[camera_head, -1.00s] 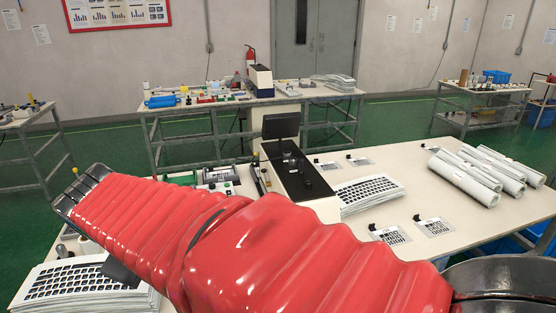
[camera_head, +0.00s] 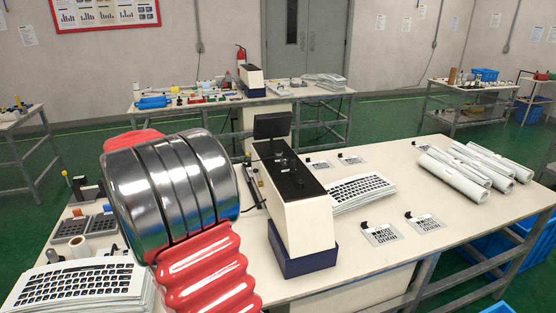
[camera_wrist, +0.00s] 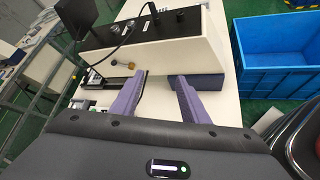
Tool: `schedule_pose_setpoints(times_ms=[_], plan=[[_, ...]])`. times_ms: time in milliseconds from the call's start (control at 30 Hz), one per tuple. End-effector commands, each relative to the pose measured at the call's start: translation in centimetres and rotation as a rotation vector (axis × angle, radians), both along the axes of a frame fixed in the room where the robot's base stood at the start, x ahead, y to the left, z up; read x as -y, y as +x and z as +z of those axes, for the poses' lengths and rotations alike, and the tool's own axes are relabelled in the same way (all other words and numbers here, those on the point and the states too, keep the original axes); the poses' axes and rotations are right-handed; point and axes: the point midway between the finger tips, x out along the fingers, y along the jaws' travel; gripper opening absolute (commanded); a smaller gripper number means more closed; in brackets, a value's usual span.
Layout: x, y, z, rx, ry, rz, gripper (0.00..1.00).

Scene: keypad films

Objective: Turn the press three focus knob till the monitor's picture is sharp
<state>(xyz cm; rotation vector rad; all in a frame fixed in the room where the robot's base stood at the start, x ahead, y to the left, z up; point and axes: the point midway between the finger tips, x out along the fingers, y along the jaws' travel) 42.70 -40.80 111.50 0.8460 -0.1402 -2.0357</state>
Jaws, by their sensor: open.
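A press with a cream body (camera_head: 307,222), black top and dark blue base stands on the near table; no number on it is readable. Its small dark monitor (camera_head: 272,126) shows at the back, with no picture readable. In the wrist view the press body (camera_wrist: 190,50) fills the upper middle and the monitor (camera_wrist: 76,14) is at upper left. A small brass-coloured knob (camera_wrist: 147,68) sits low on the press side. In the head view my arm hides my gripper.
A stack of printed sheets (camera_head: 362,190) lies right of the press, with white rolls (camera_head: 470,170) further right. Another stack (camera_head: 82,285) is at the table's front left. A blue crate (camera_wrist: 275,55) stands low at right. Another press (camera_head: 252,76) is on the far table.

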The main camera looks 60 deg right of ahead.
Motion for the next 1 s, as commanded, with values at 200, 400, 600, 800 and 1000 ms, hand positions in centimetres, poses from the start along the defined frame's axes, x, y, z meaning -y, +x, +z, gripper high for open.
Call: schedule_pose_setpoints(times_ms=[200, 400, 600, 800, 1000], plan=[[6.0, 0.7, -1.0, -0.206, -0.077, -0.003, 0.41], [11.0, 0.9, -2.0, -0.394, -0.14, -0.011, 0.41], [15.3, 0.9, -3.3, -0.57, -0.192, -0.023, 0.41], [17.3, 0.8, -4.0, -0.664, -0.218, -0.034, 0.41], [17.6, 0.8, -4.0, -0.676, -0.222, -0.035, 0.41]])
